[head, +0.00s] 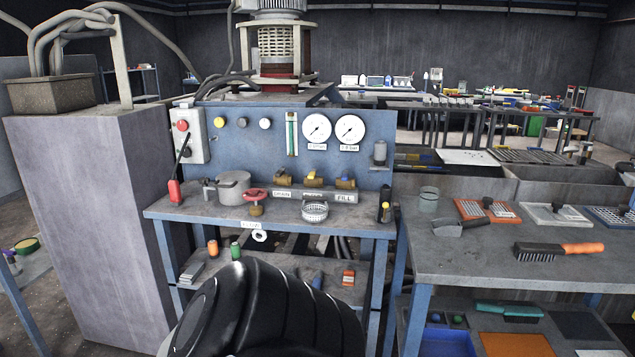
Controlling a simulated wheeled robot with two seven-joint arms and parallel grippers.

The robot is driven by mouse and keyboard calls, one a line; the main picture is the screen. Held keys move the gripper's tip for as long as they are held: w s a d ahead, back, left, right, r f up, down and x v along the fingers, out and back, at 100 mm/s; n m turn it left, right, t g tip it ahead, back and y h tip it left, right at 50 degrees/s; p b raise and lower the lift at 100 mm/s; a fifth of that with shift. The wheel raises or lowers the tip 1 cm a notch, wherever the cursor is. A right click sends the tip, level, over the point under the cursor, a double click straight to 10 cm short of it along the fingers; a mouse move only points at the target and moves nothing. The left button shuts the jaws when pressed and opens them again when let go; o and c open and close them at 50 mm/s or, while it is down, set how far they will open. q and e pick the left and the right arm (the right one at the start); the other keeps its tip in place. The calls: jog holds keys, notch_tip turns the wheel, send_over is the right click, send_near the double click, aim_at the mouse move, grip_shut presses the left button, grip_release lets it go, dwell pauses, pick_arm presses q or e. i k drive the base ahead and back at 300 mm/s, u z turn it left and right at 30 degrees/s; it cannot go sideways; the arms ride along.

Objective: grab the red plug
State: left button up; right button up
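A small upright red piece that looks like the red plug (174,191) stands at the left front of the blue-framed bench (330,219). A thin black rod or cable runs from just above it up to a grey switch box (190,148); whether they are joined is too small to tell. A large black rounded part, which looks like a link of my own arm, fills the lower middle of the head view. Neither of my grippers shows, and nothing is seen touching the red piece.
Right of the red piece stand a grey lidded pot (233,186), a red handwheel valve (256,197) and a wire basket (315,211). A grey concrete block (85,220) rises on the left. A side table (480,263) holds a wire brush (556,249).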

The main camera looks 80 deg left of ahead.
aim_at(173, 185)
jog(key=u, duration=3.45)
jog(key=i, duration=0.8)
jog(key=u, duration=0.1)
